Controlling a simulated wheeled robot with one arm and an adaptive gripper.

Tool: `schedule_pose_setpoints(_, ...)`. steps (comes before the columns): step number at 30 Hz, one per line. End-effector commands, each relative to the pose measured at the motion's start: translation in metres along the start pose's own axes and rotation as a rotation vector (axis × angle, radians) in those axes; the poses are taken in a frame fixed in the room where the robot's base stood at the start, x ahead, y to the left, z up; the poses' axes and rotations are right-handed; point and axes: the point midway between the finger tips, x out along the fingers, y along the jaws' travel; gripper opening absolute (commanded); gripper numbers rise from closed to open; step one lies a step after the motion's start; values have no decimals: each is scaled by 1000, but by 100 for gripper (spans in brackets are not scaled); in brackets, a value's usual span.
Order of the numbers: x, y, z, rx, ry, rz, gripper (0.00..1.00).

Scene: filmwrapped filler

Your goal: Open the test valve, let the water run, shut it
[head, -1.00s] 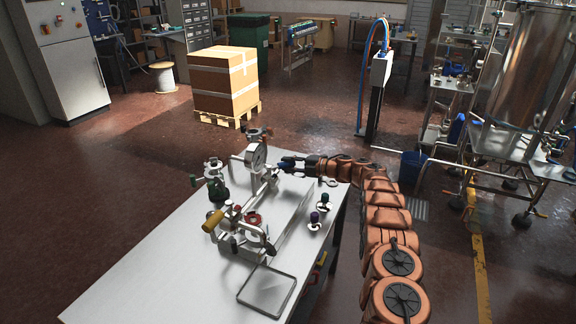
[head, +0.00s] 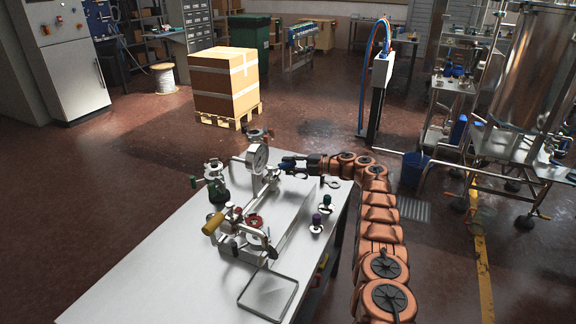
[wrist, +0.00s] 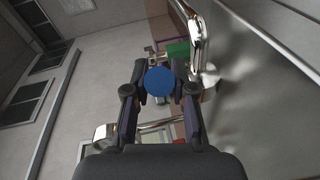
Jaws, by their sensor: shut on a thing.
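No running water is visible.
A blue bucket (head: 413,168) is on the floor beyond. The bench's left front (head: 150,275) is clear.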

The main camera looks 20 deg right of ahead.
Motion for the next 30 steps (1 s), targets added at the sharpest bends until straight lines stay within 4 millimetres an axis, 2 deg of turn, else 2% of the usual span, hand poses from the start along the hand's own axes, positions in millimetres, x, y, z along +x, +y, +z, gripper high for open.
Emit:
schedule_pose_setpoints(11,1,-1,-1,0,4,-1,0)
schedule_pose_setpoints(12,1,-1,-1,0,4,-1,26)
schedule_pose_setpoints(19,1,0,-1,0,3,-1,50)
schedule_pose_setpoints(30,0,0,-1,0,3,-1,50)
